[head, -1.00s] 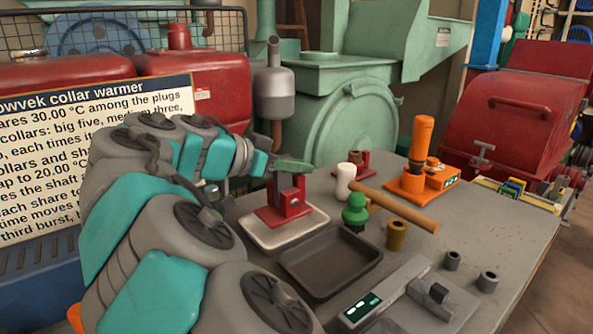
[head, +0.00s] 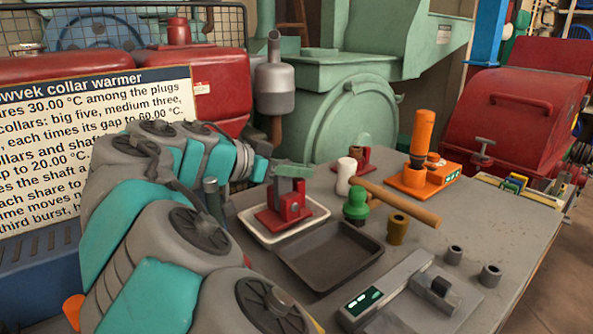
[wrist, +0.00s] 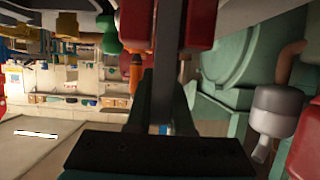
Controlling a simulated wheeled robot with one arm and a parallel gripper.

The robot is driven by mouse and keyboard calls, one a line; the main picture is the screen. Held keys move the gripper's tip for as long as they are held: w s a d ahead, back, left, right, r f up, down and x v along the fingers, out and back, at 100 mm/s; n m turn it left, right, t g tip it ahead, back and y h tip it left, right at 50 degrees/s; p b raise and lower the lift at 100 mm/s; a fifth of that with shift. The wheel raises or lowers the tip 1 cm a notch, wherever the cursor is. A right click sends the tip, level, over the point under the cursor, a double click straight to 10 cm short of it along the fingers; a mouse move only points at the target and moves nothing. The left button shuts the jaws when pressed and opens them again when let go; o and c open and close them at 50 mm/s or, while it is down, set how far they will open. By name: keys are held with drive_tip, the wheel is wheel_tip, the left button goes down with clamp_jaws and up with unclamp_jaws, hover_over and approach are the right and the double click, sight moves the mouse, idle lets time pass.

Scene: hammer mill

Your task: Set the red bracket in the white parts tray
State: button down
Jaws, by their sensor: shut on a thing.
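The red bracket (head: 284,214) is upright over the floor of the white parts tray (head: 251,233), within its rim in the head view. Its base looks very low in the tray; I cannot tell for sure if it touches. My gripper (head: 294,171) is shut on the bracket's top from above. In the wrist view my gripper (wrist: 163,100) has a grey upright piece between its fingers, with red parts of the bracket (wrist: 136,22) on either side. My arm hides the space to the left of the tray.
A dark empty tray (head: 331,283) lies directly in front of the white one. To the right are a green knobbed piece (head: 356,204), a white cylinder (head: 346,176), a wooden-handled tool (head: 405,202) and a brass bushing (head: 397,229). Another red part (head: 364,157) stands behind.

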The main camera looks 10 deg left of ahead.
drive_tip(key=shift+f, duration=0.1)
drive_tip(key=c, duration=0.8)
unclamp_jaws()
drive_tip(key=shift+r+p, duration=0.7)
drive_tip(key=shift+p, duration=0.2)
drive_tip(key=v, duration=1.2)
drive_tip(key=shift+d, duration=0.1)
